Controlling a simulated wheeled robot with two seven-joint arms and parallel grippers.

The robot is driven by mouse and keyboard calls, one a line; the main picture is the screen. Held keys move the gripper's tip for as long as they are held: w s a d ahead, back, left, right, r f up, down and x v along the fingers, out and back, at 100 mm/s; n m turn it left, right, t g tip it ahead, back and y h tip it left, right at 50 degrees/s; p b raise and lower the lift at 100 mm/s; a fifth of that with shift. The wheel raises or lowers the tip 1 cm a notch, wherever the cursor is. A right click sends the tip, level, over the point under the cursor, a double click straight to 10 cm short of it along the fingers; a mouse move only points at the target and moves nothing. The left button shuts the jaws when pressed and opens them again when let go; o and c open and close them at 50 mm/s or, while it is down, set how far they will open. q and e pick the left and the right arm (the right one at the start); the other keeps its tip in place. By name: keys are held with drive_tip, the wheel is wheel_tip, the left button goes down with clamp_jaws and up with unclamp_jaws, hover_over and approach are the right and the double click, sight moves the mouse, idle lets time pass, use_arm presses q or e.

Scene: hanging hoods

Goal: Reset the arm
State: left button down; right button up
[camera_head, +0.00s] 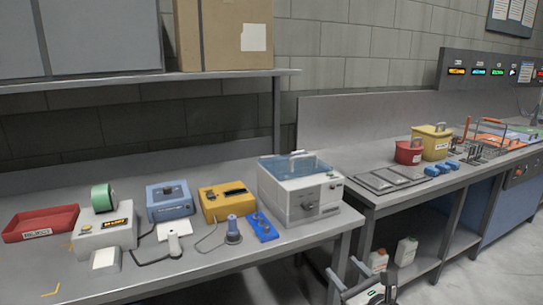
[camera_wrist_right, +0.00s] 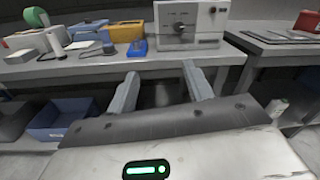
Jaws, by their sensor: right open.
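My right gripper (camera_head: 348,272) shows at the bottom of the head view, in front of the workbench edge and below its top. In the right wrist view its two grey fingers (camera_wrist_right: 160,80) stand apart with nothing between them. They point toward the bench front. The white machine with a blue lid (camera_head: 300,190) stands on the bench beyond the gripper, and it also shows in the right wrist view (camera_wrist_right: 190,25). My left gripper is not in view.
The near bench (camera_head: 190,265) holds a red tray (camera_head: 40,224), a blue box (camera_head: 170,201), a yellow box (camera_head: 227,202) and a blue block (camera_head: 263,227). A second bench at right carries red (camera_head: 408,153) and yellow (camera_head: 431,143) containers. A blue bin (camera_wrist_right: 62,118) sits under the bench.

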drive_tip(key=d+r+n+h, duration=0.2)
drive_tip(key=d+r, duration=0.1)
drive_tip(key=d, duration=1.1)
drive_tip(key=d+r+n+h, duration=0.3)
drive_tip(key=d+r, duration=0.1)
drive_tip(key=d, duration=1.1)
drive_tip(key=s+a+f+n+g, duration=0.3)
drive_tip(key=s+a+f+n, duration=0.3)
drive_tip(key=s+f+n, duration=0.35)
drive_tip(key=s+a+f+n+g, duration=0.3)
drive_tip(key=s+a+f+n, duration=0.3)
drive_tip(key=s+f+n, duration=0.3)
drive_tip(key=s+a+f+n+g, duration=0.1)
drive_tip(key=s+a+f+n, duration=0.4)
drive_tip(key=s+a+n, duration=0.55)
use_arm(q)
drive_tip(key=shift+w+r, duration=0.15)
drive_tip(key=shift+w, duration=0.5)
use_arm(e)
drive_tip(key=a+m, duration=0.2)
drive_tip(key=a, duration=0.6)
drive_tip(key=shift+s+a+r+y, duration=0.2)
drive_tip(key=shift+s+r+y, duration=0.1)
drive_tip(key=shift+s+y, duration=0.15)
drive_tip(key=shift+c, duration=0.2)
